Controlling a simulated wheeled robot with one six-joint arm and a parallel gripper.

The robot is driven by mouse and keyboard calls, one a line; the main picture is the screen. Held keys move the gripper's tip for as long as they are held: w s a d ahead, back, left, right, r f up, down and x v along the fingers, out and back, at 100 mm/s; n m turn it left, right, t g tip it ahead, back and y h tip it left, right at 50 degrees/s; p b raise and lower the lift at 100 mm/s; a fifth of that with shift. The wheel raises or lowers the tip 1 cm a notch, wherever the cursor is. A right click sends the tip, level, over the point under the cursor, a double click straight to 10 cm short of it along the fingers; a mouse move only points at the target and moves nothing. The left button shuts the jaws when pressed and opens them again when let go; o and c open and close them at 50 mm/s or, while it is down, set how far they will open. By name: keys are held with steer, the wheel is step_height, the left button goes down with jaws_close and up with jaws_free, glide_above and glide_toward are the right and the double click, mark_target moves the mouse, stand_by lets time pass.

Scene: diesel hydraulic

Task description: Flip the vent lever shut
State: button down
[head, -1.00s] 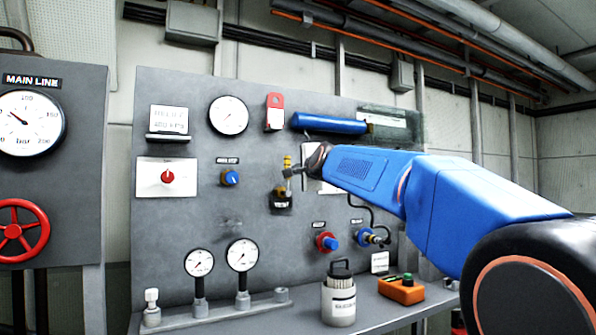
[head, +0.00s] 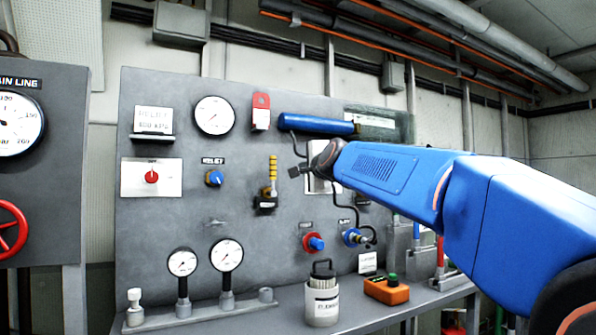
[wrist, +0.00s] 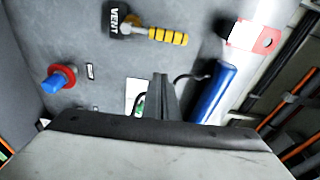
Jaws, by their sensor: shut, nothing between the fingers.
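The vent lever (head: 272,169) has a yellow-banded handle. It points straight up from a black block labelled VENT (head: 266,202) on the grey panel. In the wrist view the same lever (wrist: 167,36) lies near the top, with its VENT block (wrist: 118,20) at its left end. My gripper (head: 295,171) is shut and empty, to the right of the lever in the head view, with a visible gap between them. In the wrist view my gripper's fingers (wrist: 162,90) are together, below the lever and apart from it.
A blue cylinder (head: 315,125) sticks out above my gripper, and a red tag (head: 261,112) hangs above the lever. Knobs and gauges surround the lever on the panel (head: 150,235). A white canister (head: 322,303) and an orange box (head: 386,291) stand on the shelf below.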

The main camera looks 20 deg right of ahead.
steer(key=shift+s+a, duration=0.2)
steer(key=shift+s, duration=1.5)
steer(key=s+a+f+n+g+y, duration=0.1)
steer(key=s+a+f+n+g, duration=0.2)
steer(key=f, duration=0.5)
steer(key=s+a+f+n+g+y, duration=0.1)
steer(key=s+a+f+n, duration=0.25)
steer(key=f, duration=0.45)
steer(key=s+a+f+n+g, duration=0.1)
steer(key=s+f+n+g, duration=0.3)
steer(key=s+f, duration=1.1)
steer(key=s+a+f+n+g, duration=0.2)
steer(key=s+f+n+g, duration=0.3)
steer(key=s+f, duration=0.9)
step_height(320, 180, down, 9)
steer(key=n, duration=0.3)
steer(key=shift+s+r, duration=0.2)
steer(key=shift+s, duration=0.15)
